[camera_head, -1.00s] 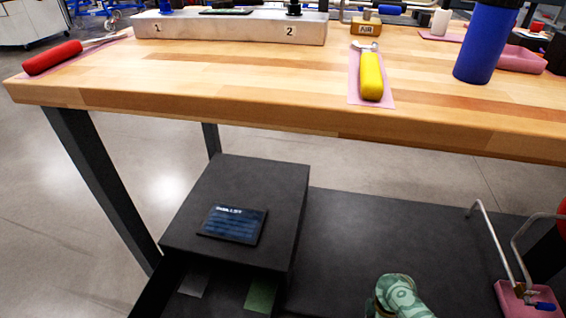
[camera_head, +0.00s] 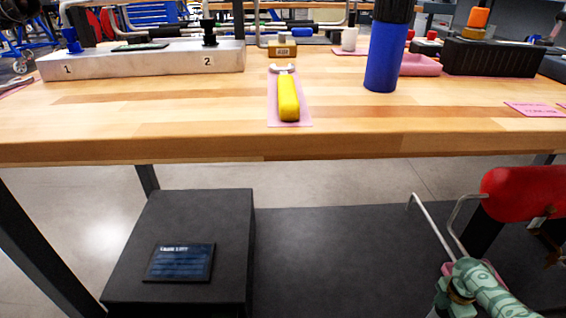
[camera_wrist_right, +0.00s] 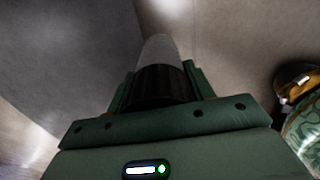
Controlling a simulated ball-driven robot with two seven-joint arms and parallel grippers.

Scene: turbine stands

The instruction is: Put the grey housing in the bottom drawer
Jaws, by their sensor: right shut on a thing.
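My right gripper (camera_wrist_right: 159,70) is shut on the grey housing (camera_wrist_right: 157,48), a cylinder with a grey end and a dark ribbed collar between the two green fingers. It is held in the air above a bare grey surface. In the head view, part of my green-patterned arm shows at the lower right, but the gripper and housing cannot be made out there. The black drawer cabinet (camera_head: 190,225) stands under the bench at the lower left, with a dark label on top. Its drawers lie below the picture's edge. My left gripper is not in view.
The wooden bench top (camera_head: 180,115) spans the view above the cabinet. On it are a yellow-handled tool (camera_head: 288,98), a blue bottle (camera_head: 382,55) and a metal block (camera_head: 150,64). A dark shelf (camera_head: 330,255) lies bare right of the cabinet. A red object (camera_head: 525,193) stands at right.

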